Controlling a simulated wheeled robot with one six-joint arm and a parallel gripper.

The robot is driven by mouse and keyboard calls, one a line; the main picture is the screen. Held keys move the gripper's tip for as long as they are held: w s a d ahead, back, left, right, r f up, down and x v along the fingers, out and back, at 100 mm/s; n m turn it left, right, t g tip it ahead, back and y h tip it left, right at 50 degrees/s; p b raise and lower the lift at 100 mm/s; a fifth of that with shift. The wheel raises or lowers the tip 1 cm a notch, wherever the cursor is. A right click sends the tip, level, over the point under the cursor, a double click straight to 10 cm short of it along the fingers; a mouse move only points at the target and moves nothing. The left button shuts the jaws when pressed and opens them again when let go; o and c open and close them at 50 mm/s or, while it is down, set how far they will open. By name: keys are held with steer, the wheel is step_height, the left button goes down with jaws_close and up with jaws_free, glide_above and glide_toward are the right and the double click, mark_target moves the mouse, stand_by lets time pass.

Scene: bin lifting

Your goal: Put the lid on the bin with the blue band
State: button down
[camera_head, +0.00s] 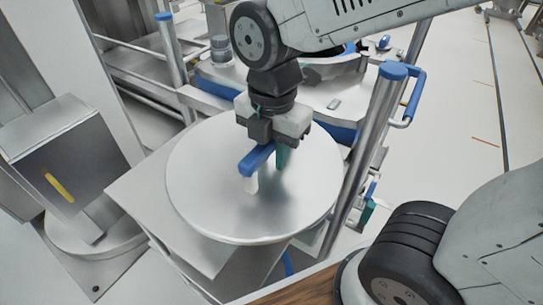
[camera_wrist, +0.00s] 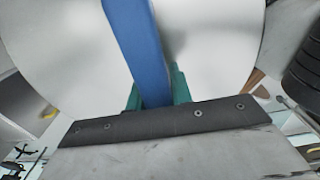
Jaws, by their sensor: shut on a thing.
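A round brushed-metal lid (camera_head: 210,190) with a blue bar handle (camera_head: 256,160) lies level in the middle of the head view. My gripper (camera_head: 268,155) is above the lid's centre, shut on the handle. In the wrist view the blue handle (camera_wrist: 142,45) passes between the green fingertips, with the pale lid (camera_wrist: 215,40) spread behind it. Whether the lid touches anything below is hidden. Behind my gripper, a round metal container with blue parts (camera_head: 345,132) shows partly; I cannot tell if this is the bin with the blue band.
A grey metal block or stand (camera_head: 150,215) shows under the lid's left side. A metal post with a blue cap (camera_head: 375,125) rises close to the lid's right edge. A grey box with a yellow handle (camera_head: 65,165) stands at the left. Open floor (camera_head: 480,110) lies at the right.

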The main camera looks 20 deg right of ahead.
steer(key=shift+r, duration=2.45)
